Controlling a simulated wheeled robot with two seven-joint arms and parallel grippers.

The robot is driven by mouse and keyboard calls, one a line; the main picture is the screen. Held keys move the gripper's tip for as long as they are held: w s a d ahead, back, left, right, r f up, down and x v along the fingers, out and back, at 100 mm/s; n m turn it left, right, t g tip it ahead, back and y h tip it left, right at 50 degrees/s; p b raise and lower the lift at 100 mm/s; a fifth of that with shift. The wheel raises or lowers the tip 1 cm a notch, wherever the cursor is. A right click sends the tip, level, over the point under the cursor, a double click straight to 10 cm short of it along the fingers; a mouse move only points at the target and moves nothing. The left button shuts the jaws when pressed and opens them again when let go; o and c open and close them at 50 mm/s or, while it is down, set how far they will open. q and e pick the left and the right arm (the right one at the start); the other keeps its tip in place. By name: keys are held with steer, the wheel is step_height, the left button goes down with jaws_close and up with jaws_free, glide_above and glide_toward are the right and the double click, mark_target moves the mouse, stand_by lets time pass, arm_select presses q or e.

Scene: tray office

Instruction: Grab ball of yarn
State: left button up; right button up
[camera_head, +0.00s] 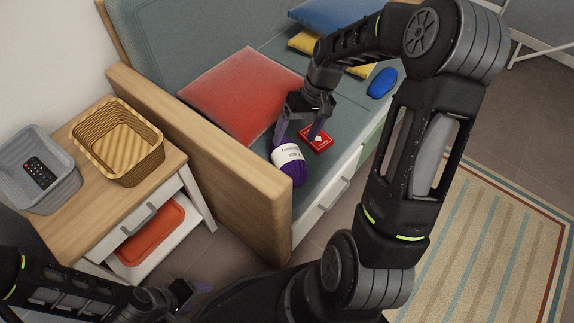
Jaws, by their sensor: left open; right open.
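The ball of yarn (289,168) is purple with a white label band and lies on the sofa seat by the wooden armrest. My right gripper (298,135) is open just above it, its fingers pointing down, one beside the yarn's upper left and the other toward its right side. I cannot tell whether they touch the yarn. My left gripper (194,294) is open and empty, low at the bottom of the view, far from the yarn.
A red card box (316,139) lies right beside the yarn. A red cushion (240,92), blue item (381,82) and yellow cushion (303,41) are on the sofa. The wooden armrest (215,155) separates it from a side table with a wicker basket (117,177) and grey bin (69,190).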

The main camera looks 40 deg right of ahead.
mark_target(287, 154)
steer(key=shift+b+x, duration=0.3)
steer(key=shift+x, duration=0.95)
steer(key=shift+b+x, duration=0.95)
steer(key=shift+x, duration=1.7)
steer(key=shift+a+r, duration=0.1)
steer(key=shift+c, duration=0.5)
steer(key=c, duration=1.1)
